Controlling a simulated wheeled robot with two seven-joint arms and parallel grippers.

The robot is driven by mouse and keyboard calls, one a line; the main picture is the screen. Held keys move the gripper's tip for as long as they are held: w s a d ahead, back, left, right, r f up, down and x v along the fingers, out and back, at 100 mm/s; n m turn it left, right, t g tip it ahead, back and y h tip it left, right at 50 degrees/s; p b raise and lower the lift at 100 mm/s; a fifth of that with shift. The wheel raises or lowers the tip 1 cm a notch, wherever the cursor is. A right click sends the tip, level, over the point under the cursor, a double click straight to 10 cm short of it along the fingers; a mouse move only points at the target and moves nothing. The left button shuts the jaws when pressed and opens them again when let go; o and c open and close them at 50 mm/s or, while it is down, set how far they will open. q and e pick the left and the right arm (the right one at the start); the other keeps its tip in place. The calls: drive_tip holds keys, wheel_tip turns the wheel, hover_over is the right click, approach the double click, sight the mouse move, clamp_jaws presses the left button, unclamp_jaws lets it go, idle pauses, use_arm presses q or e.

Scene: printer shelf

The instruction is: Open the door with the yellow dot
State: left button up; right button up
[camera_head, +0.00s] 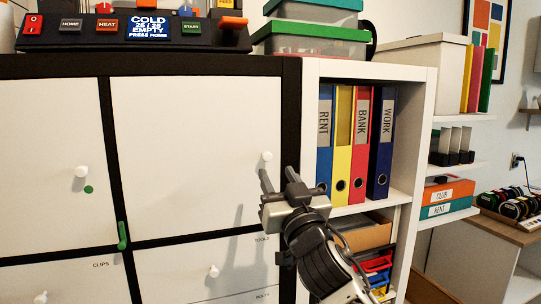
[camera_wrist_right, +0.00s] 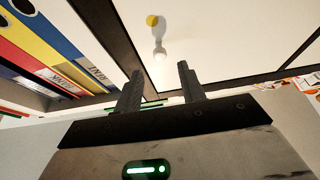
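The upper right white door (camera_head: 185,130) of the dark-framed cabinet is shut, with a round white knob (camera_head: 267,156) near its right edge. In the right wrist view, a yellow dot (camera_wrist_right: 152,20) sits on the door by the same knob (camera_wrist_right: 160,55). I cannot see that dot in the head view, where my gripper stands in front. My right gripper (camera_head: 278,178) is open and empty, just below the knob in the head view. In the right wrist view, its two fingers (camera_wrist_right: 159,74) are apart, with the knob showing between and beyond their tips. My left gripper is out of view.
The left door (camera_head: 45,150) has a white knob and a green dot (camera_head: 89,189). A green piece (camera_head: 122,235) is on the frame between doors. Binders (camera_head: 343,140) stand in the white shelf at right. A control panel (camera_head: 135,30) sits on top.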

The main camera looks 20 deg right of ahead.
sight(268, 158)
drive_tip(key=p+x, duration=0.1)
drive_tip(key=x, duration=0.4)
drive_tip(key=shift+w+r, duration=0.1)
drive_tip(key=shift+w, duration=0.1)
clamp_jaws()
